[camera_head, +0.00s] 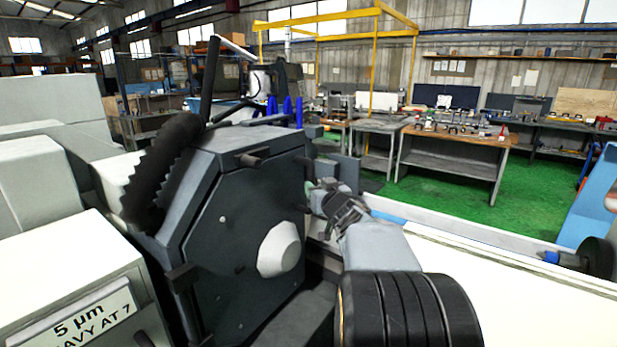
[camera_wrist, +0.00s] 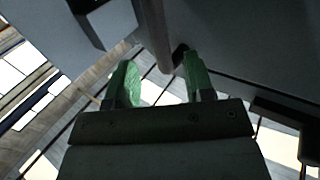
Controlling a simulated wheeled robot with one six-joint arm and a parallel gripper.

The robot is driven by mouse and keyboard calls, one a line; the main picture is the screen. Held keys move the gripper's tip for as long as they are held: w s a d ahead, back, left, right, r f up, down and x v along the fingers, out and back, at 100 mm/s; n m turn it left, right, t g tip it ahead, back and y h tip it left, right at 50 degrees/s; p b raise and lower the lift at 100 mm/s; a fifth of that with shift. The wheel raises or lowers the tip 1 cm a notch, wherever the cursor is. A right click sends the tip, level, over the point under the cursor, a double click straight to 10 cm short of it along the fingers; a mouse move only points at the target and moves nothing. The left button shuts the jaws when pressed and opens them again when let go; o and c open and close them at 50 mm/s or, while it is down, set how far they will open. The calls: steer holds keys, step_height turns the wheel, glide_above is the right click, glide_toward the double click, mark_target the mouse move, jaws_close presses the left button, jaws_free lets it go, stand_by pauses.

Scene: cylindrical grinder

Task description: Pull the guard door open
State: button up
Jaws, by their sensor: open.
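A dark grey angular panel with a pale cone on its face, which looks like the guard door (camera_head: 235,250), stands in front of me in the head view. My gripper (camera_head: 309,189) is beside its right edge, partly hidden by my own wrist. In the wrist view my gripper (camera_wrist: 163,80) shows two green fingers spread apart, with nothing held between them. A grey bar (camera_wrist: 155,32) comes down from the top toward the gap between the fingers. It looks like a handle. I cannot tell whether a finger touches it.
A black ribbed hose (camera_head: 165,165) rises at the housing's left. A white machine block with a sign (camera_head: 95,317) stands at lower left. A long white bed (camera_head: 510,275) lies to the right. Workbenches (camera_head: 450,150) stand behind, across green floor.

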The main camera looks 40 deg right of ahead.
mark_target(313, 181)
steer(key=p+x, duration=0.1)
steer(key=x, duration=0.7)
steer(key=shift+s, duration=0.1)
jaws_close()
stand_by(0.4)
